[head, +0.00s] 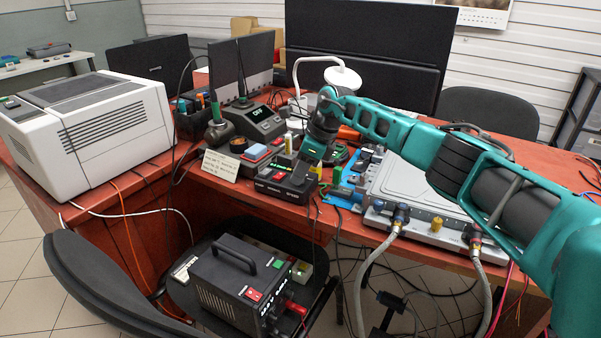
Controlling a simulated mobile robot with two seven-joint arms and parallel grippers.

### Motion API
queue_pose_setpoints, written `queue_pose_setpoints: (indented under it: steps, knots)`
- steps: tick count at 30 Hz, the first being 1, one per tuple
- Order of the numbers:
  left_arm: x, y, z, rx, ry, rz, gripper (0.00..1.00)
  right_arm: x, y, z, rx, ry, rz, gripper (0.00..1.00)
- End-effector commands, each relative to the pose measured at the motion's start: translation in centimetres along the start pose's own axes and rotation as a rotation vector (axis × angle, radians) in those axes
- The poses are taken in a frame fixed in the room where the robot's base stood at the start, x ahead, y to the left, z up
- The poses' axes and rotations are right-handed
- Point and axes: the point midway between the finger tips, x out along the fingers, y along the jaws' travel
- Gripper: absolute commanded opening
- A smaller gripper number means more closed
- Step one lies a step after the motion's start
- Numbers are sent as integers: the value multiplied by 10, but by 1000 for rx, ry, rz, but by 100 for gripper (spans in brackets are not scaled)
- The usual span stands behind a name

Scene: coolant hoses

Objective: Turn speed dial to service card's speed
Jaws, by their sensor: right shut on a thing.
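A small dark control box (270,187) with a red switch and a lit green display stands at the front edge of the red table. My right gripper (313,152) points down at the back right of this box. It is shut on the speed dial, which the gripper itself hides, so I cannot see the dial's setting. The service card (221,165), cream with small lines of dark text, stands tilted just left of the box; its text is too small to read. My left gripper is not in view.
A soldering station (252,122) stands behind the card. A large grey case (408,190) with hose fittings lies at right under my right arm. A white lamp (343,78) stands behind my gripper. A white machine (85,130) fills the left. A black power unit (232,280) sits below the table.

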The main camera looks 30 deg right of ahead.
Motion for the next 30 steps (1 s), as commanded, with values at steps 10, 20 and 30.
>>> queue_pose_setpoints:
  steps: [10,20,30]
  knots:
    - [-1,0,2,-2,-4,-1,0,0,0,0,0,1,-1,31]
    - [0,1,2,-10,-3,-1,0,0,0,0,1,1,-1,51]
    - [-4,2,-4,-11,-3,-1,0,-27,-1,0,1,0,-4,51]
